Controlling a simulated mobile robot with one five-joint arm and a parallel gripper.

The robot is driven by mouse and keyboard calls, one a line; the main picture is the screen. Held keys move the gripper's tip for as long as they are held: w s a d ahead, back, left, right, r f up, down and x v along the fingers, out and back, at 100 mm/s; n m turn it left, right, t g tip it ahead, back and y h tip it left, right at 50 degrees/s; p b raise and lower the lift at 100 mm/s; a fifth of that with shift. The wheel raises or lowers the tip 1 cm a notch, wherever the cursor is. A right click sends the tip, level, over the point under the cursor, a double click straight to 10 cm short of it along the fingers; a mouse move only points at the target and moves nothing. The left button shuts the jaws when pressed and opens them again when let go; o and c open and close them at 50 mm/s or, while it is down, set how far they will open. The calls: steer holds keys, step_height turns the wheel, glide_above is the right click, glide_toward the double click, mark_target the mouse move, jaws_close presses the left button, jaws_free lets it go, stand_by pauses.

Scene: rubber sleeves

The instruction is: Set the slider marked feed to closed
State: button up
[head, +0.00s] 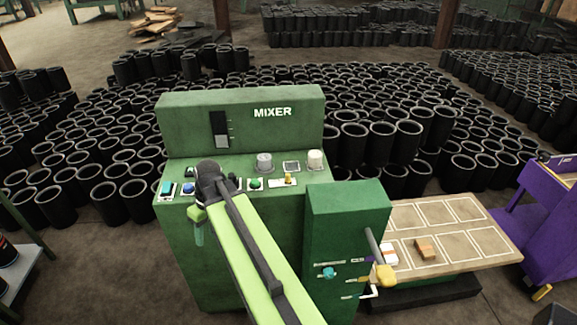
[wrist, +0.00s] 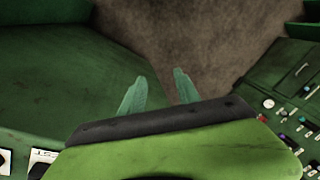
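The green machine marked MIXER (head: 240,115) stands ahead in the head view. No marking that reads feed is legible, so I cannot tell which control is the slider. A dark upright slot with a grey block (head: 222,142) low in it is on the upper panel. A lever with a yellow handle (head: 385,275) is on the front box at right, beside small unreadable labels.
Several buttons and knobs line the deck, including a grey knob (head: 264,162) and a white knob (head: 315,160). A tan board (head: 450,212) with a small brown block (head: 425,249) is at right. A purple cart (head: 545,225) stands beyond. Black sleeves crowd the floor behind.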

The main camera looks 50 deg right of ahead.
steer(key=s+d+r+n+t+y+p, duration=0.1)
steer(key=d+r+p, duration=0.1)
steer(key=d+r, duration=0.35)
steer(key=s+d+r+t+p, duration=0.1)
steer(key=s+d+r+p, duration=0.1)
steer(key=d, duration=0.7)
steer(key=s+d+r+n+t+y+p, duration=0.1)
steer(key=d+r+p, duration=0.15)
steer(key=d, duration=0.45)
steer(key=n+t+p, duration=0.2)
steer(key=t+p, duration=0.2)
glide_toward(288, 174)
steer(key=b+x, duration=0.4)
steer(key=b, duration=0.2)
steer(key=b+x, duration=0.5)
steer(key=b, duration=0.1)
steer(key=shift+s+d+f, duration=0.1)
steer(key=shift+s+f, duration=0.1)
steer(key=shift+w+a+f, duration=0.25)
steer(key=shift+w, duration=0.25)
jaws_close()
